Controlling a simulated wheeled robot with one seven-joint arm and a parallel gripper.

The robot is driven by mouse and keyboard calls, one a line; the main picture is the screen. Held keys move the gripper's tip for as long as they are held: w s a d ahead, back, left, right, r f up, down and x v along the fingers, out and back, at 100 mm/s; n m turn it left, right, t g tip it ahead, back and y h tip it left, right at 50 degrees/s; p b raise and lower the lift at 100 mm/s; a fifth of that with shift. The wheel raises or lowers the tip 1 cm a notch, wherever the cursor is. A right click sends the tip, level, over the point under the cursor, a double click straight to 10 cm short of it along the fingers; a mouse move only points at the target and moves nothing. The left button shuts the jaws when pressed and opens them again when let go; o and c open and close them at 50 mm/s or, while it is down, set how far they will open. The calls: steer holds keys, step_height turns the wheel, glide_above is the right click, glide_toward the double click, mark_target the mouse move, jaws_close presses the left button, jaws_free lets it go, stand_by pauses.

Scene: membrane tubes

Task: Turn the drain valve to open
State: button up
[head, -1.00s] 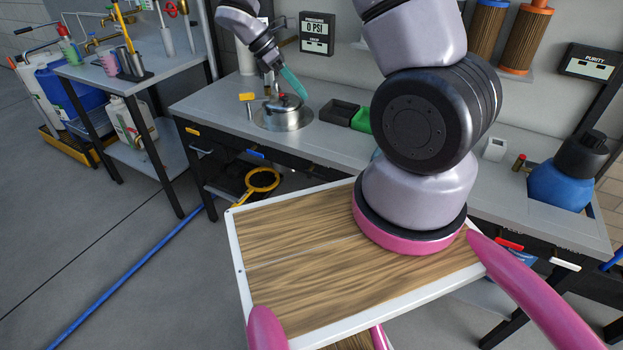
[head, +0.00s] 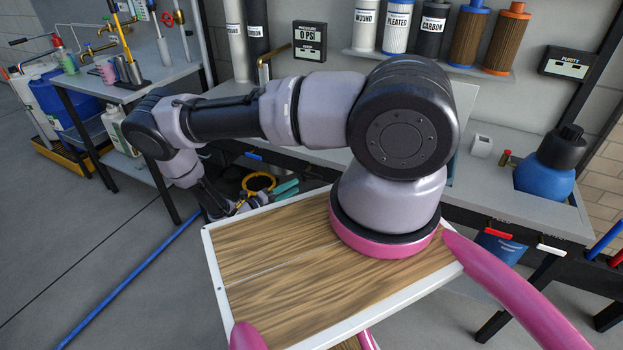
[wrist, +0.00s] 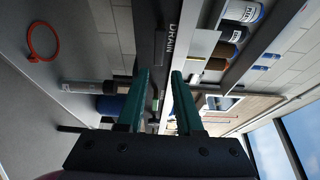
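My gripper (head: 289,188) is low in front of the bench, below the worktop edge, with its teal fingers pointing right. In the wrist view my gripper (wrist: 160,75) is open, with a gap between the two fingers. A dark panel marked DRAIN (wrist: 172,40) is just beyond the fingertips. A blue handle (head: 253,156) shows on the bench front, above and left of the fingers in the head view; I cannot tell if it is the drain valve. Nothing is clearly held between the fingers.
My arm covers much of the worktop. A yellow ring (head: 259,174) lies under the bench beside my gripper. A pressure gauge reading 0 PSI (head: 310,41) hangs on the wall. A blue bottle (head: 545,172) stands at right.

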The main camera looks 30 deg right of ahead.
mark_target(315, 177)
steer(key=x, duration=1)
steer(key=shift+d+f, duration=0.15)
steer(key=shift+d, duration=0.2)
jaws_close()
